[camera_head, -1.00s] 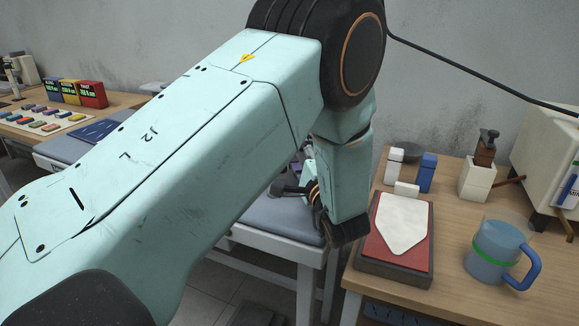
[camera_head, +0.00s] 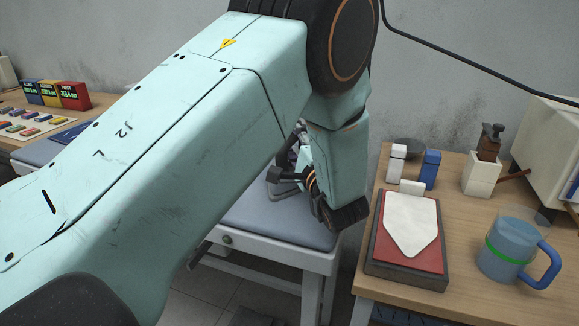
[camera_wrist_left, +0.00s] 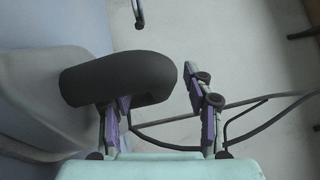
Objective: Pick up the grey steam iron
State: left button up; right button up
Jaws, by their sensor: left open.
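In the left wrist view, a grey body (camera_wrist_left: 45,90) with a thick black handle (camera_wrist_left: 120,78), which looks like the grey steam iron, lies at the left. My left gripper (camera_wrist_left: 160,110) is open there. The handle overlaps the tip of its left finger, and its right finger stands clear to the right of the handle's end. I cannot tell whether the left finger touches the handle. In the head view, my left arm hides most of the iron. Only part of the left gripper (camera_head: 298,150) shows past the arm, over the grey padded bench. My right gripper is in neither view.
A wooden table (camera_head: 545,215) at the right holds a dark tray (camera_head: 405,278) with a red pad and white iron-shaped plate, a blue jug (camera_head: 503,255), and white and blue blocks. The padded bench (camera_head: 265,222) has bare room at its front. Coloured boxes (camera_head: 72,95) stand far left.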

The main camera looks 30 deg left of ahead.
pick_arm(q)
jog(key=shift+a, duration=0.3)
jog(key=shift+d+r, duration=0.1)
jog(key=shift+d, duration=0.25)
jog(key=shift+c, duration=1.2)
jog(key=shift+a, duration=0.15)
jog(key=c, duration=0.5)
grip_shut()
jog(key=shift+w+r, duration=0.15)
